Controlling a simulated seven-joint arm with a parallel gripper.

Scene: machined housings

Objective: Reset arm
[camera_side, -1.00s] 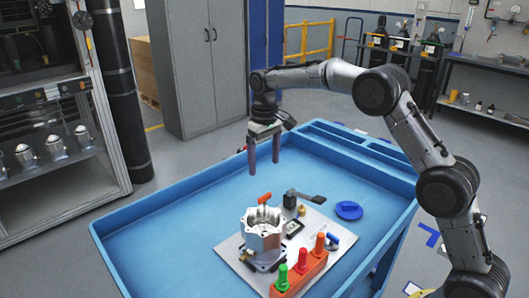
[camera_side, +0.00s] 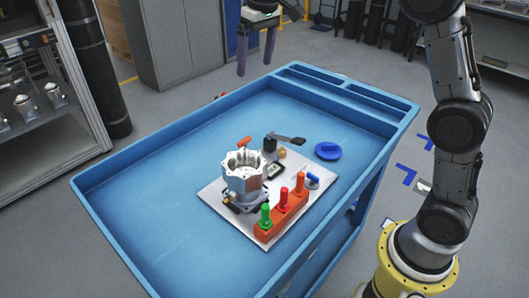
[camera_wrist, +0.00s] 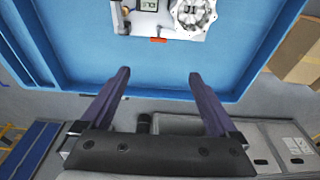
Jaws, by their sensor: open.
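My gripper (camera_side: 256,53) is open and empty, raised high at the top of the side view, beyond the far edge of the blue tray table. In the wrist view its two purple fingers (camera_wrist: 158,75) are spread wide with nothing between them. The machined housing (camera_side: 243,176) stands upright on a pale plate (camera_side: 213,192) on the tray table; it also shows at the top of the wrist view (camera_wrist: 193,12), partly cut off. My arm is stretched up at the right of the side view, its upper part out of frame.
The blue tray table (camera_side: 140,217) has a raised rim. On or by the plate are an orange block (camera_side: 281,217) with green and red pegs, a blue disc (camera_side: 328,151) and an orange-handled part (camera_side: 244,141). The table's left half is clear. Grey cabinets (camera_side: 170,45) stand behind.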

